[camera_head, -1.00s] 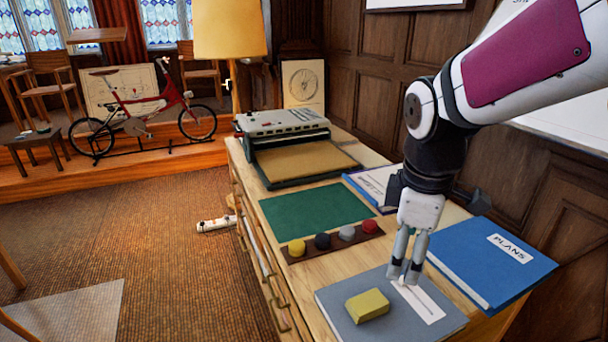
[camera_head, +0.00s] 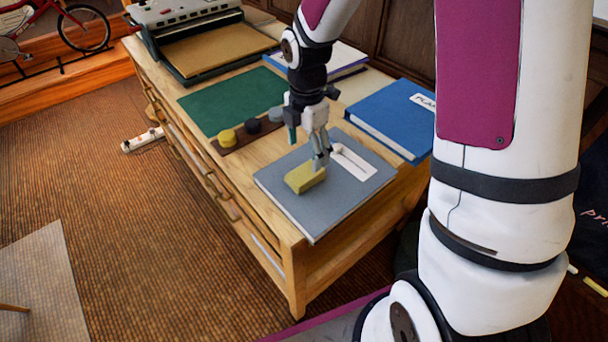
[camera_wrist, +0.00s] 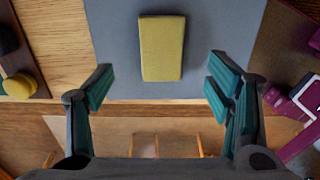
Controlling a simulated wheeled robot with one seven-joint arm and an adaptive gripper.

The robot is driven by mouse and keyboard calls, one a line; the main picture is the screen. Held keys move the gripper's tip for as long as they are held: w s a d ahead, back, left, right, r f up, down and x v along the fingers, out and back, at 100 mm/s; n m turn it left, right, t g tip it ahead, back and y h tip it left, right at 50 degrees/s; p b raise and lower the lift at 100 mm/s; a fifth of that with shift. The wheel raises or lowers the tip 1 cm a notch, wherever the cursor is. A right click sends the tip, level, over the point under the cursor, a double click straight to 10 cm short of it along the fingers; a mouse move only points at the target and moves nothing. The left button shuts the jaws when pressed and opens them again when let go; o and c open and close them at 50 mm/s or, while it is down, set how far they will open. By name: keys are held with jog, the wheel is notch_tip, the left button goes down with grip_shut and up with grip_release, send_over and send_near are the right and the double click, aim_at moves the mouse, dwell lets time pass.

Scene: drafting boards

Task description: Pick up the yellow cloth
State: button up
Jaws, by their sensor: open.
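The yellow cloth (camera_head: 305,177) is a small folded block. It lies on the grey folder (camera_head: 285,202) near the front corner of the wooden cabinet top. In the wrist view the cloth (camera_wrist: 162,48) lies ahead of the fingertips, roughly centred between them. My gripper (camera_head: 320,160) is above the grey folder, just right of the cloth in the head view. In the wrist view my gripper (camera_wrist: 160,88) has its two teal-padded fingers wide apart with nothing between them.
A blue binder (camera_head: 392,118) lies behind the grey folder. A dark strip with coloured round knobs (camera_head: 227,137) and a green mat (camera_head: 226,102) lie to the left. A machine with a brown bed (camera_head: 215,50) stands farther back. The cabinet's front edge is close to the cloth.

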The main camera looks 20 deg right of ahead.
aim_at(305, 172)
jog(key=f, duration=0.7)
jog(key=shift+s+a+f+b, duration=0.1)
jog(key=shift+s+a+b, duration=0.1)
jog(key=shift+b, duration=0.1)
jog(key=c, duration=1.2)
jog(key=shift+c, duration=0.2)
